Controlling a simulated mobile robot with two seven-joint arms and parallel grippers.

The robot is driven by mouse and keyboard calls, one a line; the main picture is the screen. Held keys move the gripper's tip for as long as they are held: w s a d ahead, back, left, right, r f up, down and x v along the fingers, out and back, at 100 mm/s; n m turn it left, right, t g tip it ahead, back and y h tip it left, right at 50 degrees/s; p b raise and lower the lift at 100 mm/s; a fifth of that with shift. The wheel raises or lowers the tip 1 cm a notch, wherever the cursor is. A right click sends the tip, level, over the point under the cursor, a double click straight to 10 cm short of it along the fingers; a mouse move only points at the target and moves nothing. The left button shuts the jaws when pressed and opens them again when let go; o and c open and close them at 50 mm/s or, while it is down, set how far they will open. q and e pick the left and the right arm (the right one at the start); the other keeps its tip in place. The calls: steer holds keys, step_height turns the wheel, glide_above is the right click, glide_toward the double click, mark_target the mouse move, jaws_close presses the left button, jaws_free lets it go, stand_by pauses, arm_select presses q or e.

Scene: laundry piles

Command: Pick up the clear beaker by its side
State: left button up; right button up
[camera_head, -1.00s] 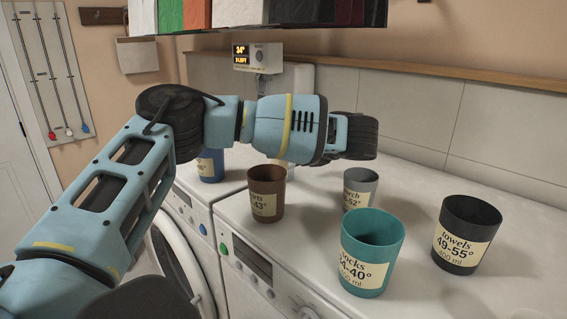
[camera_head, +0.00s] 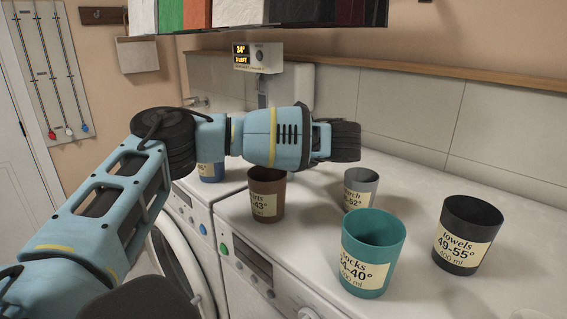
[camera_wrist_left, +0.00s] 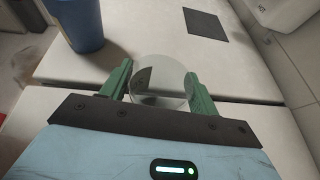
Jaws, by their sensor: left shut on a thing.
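The clear beaker (camera_wrist_left: 160,82) shows as a round transparent shape in the left wrist view, between the two green fingers of my left gripper (camera_wrist_left: 158,88). The fingers are shut on its sides and it looks seen end-on. Pale machine tops show through and around it. In the head view my left arm comes in from the left and its wrist hangs over the machines. The hand and the beaker are hidden there behind the arm. My right gripper is in neither view.
A blue cup (camera_wrist_left: 80,25) stands beside the gripper; it shows partly behind my arm in the head view (camera_head: 211,171). Brown (camera_head: 267,195), grey (camera_head: 360,188), teal (camera_head: 371,255) and black (camera_head: 467,235) labelled cups stand on the white machine top. A wall display (camera_head: 257,57) reads 34°.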

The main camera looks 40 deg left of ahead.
arm_select(q)
step_height(320, 180, up, 10)
stand_by(0.7)
